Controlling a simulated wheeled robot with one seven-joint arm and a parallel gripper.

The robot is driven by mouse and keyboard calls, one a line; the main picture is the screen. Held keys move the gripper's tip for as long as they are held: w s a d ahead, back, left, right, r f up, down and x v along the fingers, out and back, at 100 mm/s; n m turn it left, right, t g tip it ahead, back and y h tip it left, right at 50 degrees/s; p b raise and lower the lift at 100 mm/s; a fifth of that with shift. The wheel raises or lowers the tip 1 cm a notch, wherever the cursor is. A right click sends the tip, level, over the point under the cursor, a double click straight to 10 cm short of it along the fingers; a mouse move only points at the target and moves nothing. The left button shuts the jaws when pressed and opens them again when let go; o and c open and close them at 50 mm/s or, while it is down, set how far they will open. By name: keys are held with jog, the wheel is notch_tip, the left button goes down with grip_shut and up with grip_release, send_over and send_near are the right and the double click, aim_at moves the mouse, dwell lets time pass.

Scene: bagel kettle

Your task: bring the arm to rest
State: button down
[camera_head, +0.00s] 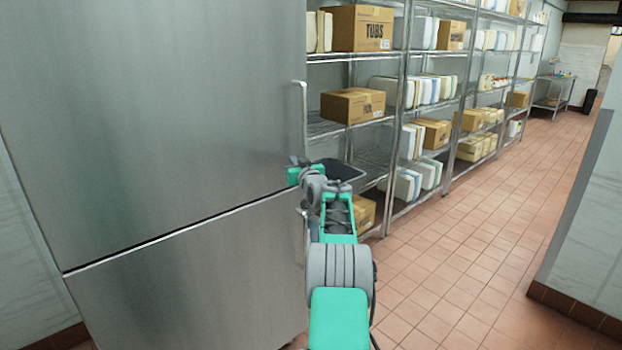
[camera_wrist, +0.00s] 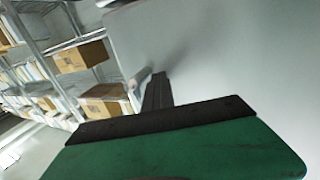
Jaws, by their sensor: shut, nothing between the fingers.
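My arm, in green and grey, reaches forward from the bottom of the head view. My gripper (camera_head: 295,161) is at its far end, close to the right edge of a large steel fridge (camera_head: 170,120). In the wrist view its dark fingers (camera_wrist: 158,82) are together and hold nothing. The fridge's steel front (camera_wrist: 240,60) fills the right of the wrist view. The upper door's vertical handle (camera_head: 303,120) stands just above and beside the gripper; I cannot tell whether they touch. Both fridge doors look closed.
Wire shelves (camera_head: 404,100) with cardboard boxes (camera_head: 352,105) and pale tubs line the wall to the right of the fridge. A dark bin (camera_head: 340,171) is behind the arm's end. The tiled floor (camera_head: 480,240) is clear to the right, up to a pale wall (camera_head: 595,230).

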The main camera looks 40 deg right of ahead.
jog(key=b+v, duration=0.1)
jog(key=v, duration=0.7)
jog(key=s+a+f+m+g+y, duration=0.15)
jog(key=s+f+g, duration=0.3)
jog(key=f, duration=0.75)
jog(key=s+a+f+m+g+y, duration=0.1)
jog(key=s+a+f+g+y, duration=0.25)
jog(key=f, duration=0.95)
jog(key=s+a+f+m+g+y, duration=0.1)
jog(key=s+a+f+g, duration=0.45)
jog(key=s, duration=0.55)
jog(key=s+a+r+n+g+y+p, duration=0.1)
jog(key=s+a, duration=0.4)
jog(key=a, duration=0.3)
jog(key=s+a+r+g+p, duration=0.15)
jog(key=s+a, duration=0.25)
jog(key=a, duration=0.4)
jog(key=s+a+r+n+g+y, duration=0.1)
jog(key=s+a+r, duration=0.1)
jog(key=s+a, duration=0.45)
jog(key=w+a+r+n+t+p, duration=0.1)
jog(key=w+a+r+n+t, duration=0.1)
jog(key=a+r, duration=0.4)
jog(key=w+a+r+n+t+p, duration=0.1)
jog(key=w+a+r+n+p, duration=0.1)
jog(key=a+r+n, duration=0.2)
jog(key=shift+w+a+r+t+h, duration=0.35)
jog(key=shift+a+r, duration=1.35)
jog(key=shift+a, duration=2.2)
